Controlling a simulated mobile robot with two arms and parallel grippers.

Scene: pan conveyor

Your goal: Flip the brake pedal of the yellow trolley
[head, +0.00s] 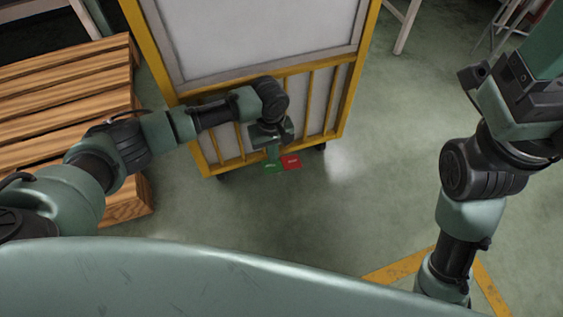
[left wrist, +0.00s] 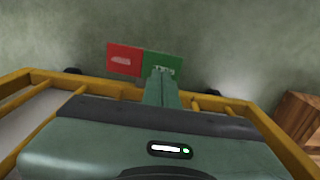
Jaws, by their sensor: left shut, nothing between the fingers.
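The yellow trolley (head: 272,71) has a yellow frame and pale panels and stands at top centre in the head view. Its brake pedal shows a red plate (head: 290,161) and a green plate (head: 271,169) side by side at its lower edge. My left gripper (head: 273,153) is shut and empty, pointing down at the pedal. In the left wrist view the shut fingers (left wrist: 160,78) overlap the green plate (left wrist: 162,62), with the red plate (left wrist: 124,59) beside it. I cannot tell whether they touch. My right arm rises at the right; its fingertips do not show.
A wooden pallet stack (head: 65,90) stands left of the trolley, close to my left arm. The green floor (head: 390,150) is open to the right of the trolley. Yellow floor markings (head: 400,267) lie at the lower right. Pale furniture legs stand at the upper right.

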